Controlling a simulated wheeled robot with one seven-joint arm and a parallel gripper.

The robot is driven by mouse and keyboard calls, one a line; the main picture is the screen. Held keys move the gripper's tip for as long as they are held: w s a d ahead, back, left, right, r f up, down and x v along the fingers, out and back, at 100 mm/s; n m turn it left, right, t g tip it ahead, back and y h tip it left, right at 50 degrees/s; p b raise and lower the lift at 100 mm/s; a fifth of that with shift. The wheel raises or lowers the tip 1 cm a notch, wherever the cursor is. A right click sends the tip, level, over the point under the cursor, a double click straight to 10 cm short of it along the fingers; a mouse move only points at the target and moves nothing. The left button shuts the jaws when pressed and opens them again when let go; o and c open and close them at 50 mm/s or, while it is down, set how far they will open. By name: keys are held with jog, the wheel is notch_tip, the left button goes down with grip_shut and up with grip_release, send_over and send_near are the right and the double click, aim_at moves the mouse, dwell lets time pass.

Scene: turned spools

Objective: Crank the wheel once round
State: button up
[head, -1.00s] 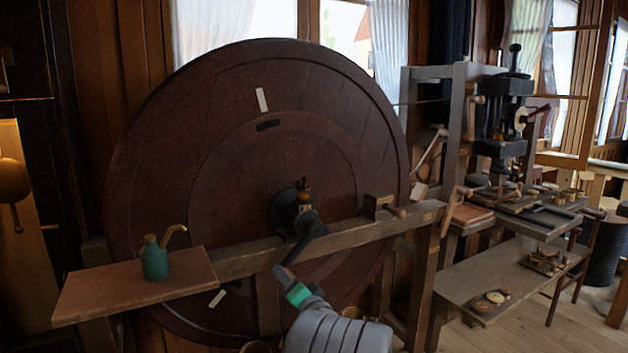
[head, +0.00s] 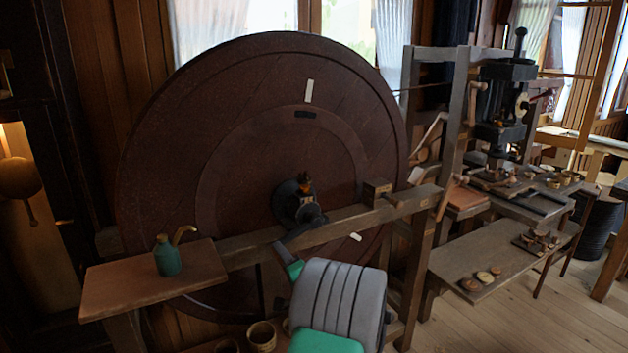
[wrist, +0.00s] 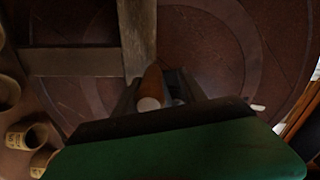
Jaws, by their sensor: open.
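The big dark red-brown wheel (head: 240,130) stands upright behind a wooden beam. A pale mark is near its top, and another shows just below the beam on the right. Its dark hub (head: 298,203) is in front of the wheel's middle. In the wrist view a brown wooden handle (wrist: 152,82) with a pale round end lies between the fingers of my gripper (wrist: 158,84). The fingers are open around it; I cannot tell whether they touch it.
A green oil can (head: 168,256) stands on a wooden shelf (head: 130,285) at the left. The beam (head: 345,218) crosses before the wheel and carries a block with a peg. Wooden cups (head: 262,336) are below.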

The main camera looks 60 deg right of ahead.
jog(key=shift+w+a+r+m+p, duration=0.15)
jog(key=shift+r+m+p, duration=0.6)
jog(key=shift+r+p, duration=0.95)
jog(key=shift+w+a+r+m+p, duration=0.15)
jog(key=shift+r+m+p, duration=0.8)
jog(key=shift+p, duration=1.25)
jog(key=r+p, duration=0.1)
jog(key=r+m+p, duration=0.1)
jog(key=p, duration=0.1)
jog(key=shift+d+r, duration=0.2)
jog(key=shift+r, duration=0.15)
jog(key=s+d+r+m+p, duration=0.3)
jog(key=s+d+r+m, duration=0.2)
jog(key=d+r+m, duration=0.3)
notch_tip(320, 180, up, 2)
jog(key=m, duration=0.4)
jog(key=shift+s+d+r+m, duration=0.15)
jog(key=shift+s+d+m, duration=0.2)
jog(key=shift+s+m, duration=0.05)
jog(key=shift+w+a, duration=0.1)
jog(key=shift+w, duration=0.05)
